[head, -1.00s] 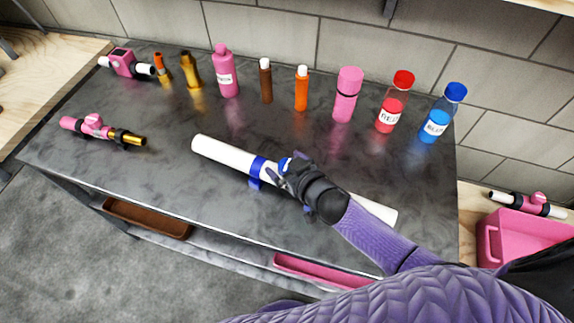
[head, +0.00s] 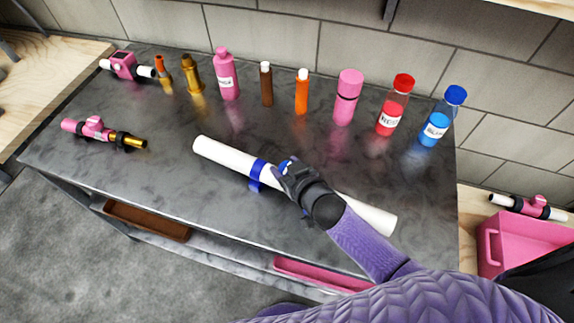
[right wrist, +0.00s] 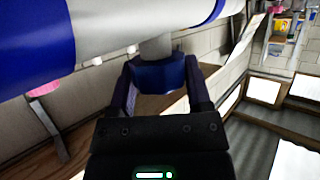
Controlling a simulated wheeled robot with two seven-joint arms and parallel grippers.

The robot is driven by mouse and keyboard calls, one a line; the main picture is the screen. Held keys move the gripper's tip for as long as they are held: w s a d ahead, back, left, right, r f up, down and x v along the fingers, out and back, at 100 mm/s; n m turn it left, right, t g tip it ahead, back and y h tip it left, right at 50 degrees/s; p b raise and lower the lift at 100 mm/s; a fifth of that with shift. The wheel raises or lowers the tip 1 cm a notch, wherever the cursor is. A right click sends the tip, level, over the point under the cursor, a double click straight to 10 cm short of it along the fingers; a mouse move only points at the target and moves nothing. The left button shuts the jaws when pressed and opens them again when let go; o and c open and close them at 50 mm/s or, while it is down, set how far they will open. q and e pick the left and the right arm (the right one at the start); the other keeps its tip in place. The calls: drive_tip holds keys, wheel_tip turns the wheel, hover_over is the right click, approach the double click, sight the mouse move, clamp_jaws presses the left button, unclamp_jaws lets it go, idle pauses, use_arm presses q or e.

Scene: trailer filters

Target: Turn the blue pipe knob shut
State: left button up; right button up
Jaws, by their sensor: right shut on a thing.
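A white pipe (head: 220,153) with blue bands (head: 257,173) lies diagonally across the middle of the dark counter. My right gripper (head: 283,169) is at the middle of the pipe and covers part of it in the head view. In the right wrist view the blue knob (right wrist: 158,70) sits on a short grey stem below the pipe (right wrist: 130,28). The fingers of my right gripper (right wrist: 157,84) stand on both sides of the knob and are shut on it. In the head view only a small bit of blue shows at the fingertips. My left gripper is not in view.
Several bottles, such as the red bottle (head: 394,107) and the blue bottle (head: 441,118), stand along the back of the counter (head: 110,175). A pink pipe piece (head: 95,129) lies at the left. A pink crate (head: 525,243) is at the right. The counter's front left is clear.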

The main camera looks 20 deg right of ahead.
drive_tip(key=o, duration=1.2)
drive_tip(key=shift+c, duration=0.2)
drive_tip(key=shift+o, duration=0.6)
drive_tip(key=shift+s+d+r, duration=0.1)
drive_tip(key=shift+s+r, duration=0.15)
drive_tip(key=shift+s, duration=0.1)
drive_tip(key=p+v, duration=0.3)
drive_tip(key=v, duration=0.6)
